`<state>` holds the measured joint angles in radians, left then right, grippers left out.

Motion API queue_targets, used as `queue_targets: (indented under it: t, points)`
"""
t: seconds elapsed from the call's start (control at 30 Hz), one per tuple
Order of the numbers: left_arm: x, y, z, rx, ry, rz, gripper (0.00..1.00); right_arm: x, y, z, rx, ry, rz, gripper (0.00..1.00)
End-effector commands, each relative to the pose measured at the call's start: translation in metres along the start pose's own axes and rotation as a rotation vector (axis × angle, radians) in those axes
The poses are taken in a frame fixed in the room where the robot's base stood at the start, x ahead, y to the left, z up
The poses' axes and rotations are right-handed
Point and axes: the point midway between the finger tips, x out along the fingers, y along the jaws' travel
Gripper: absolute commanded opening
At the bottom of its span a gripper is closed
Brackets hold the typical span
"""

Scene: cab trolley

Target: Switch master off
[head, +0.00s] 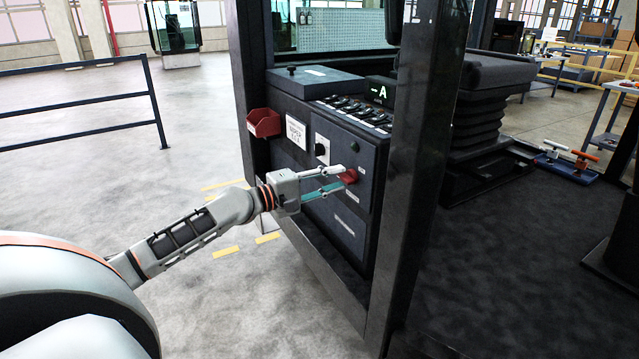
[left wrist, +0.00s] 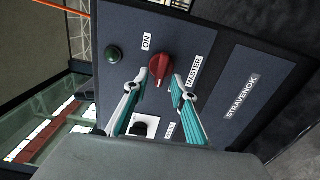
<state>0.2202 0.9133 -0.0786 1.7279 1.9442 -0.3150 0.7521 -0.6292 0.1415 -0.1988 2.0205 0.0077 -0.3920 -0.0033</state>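The red master switch (head: 349,176) is a rotary knob on the dark side panel of the cab console. In the left wrist view the red knob (left wrist: 160,68) sits between the "ON" and "MASTER" labels (left wrist: 194,71). My left gripper (head: 338,179) is at the knob in the head view. In the left wrist view its two teal-padded fingers (left wrist: 160,88) are apart, one to either side of the knob's near end. I cannot tell whether they touch it. My right gripper is not in view.
A black knob on a white plate (head: 322,149) and a green button (left wrist: 113,55) are on the same panel. A red bin (head: 263,123) hangs at its left. A dark cab post (head: 420,150) stands close right of the panel. Open floor lies left.

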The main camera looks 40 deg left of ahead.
Motion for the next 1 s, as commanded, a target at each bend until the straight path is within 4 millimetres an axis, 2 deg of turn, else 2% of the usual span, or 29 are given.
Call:
queue_targets:
  t: [0.17,0.7,1.0]
  points:
    - [-0.017,-0.001,0.0,-0.002,0.0,-0.002,0.26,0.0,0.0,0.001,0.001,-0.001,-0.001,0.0]
    - [-0.095,-0.001,0.0,-0.002,0.002,-0.001,0.26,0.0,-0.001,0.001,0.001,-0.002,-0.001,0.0]
    - [-0.117,0.0,0.0,-0.001,0.001,-0.001,0.26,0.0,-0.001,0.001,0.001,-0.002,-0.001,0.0]
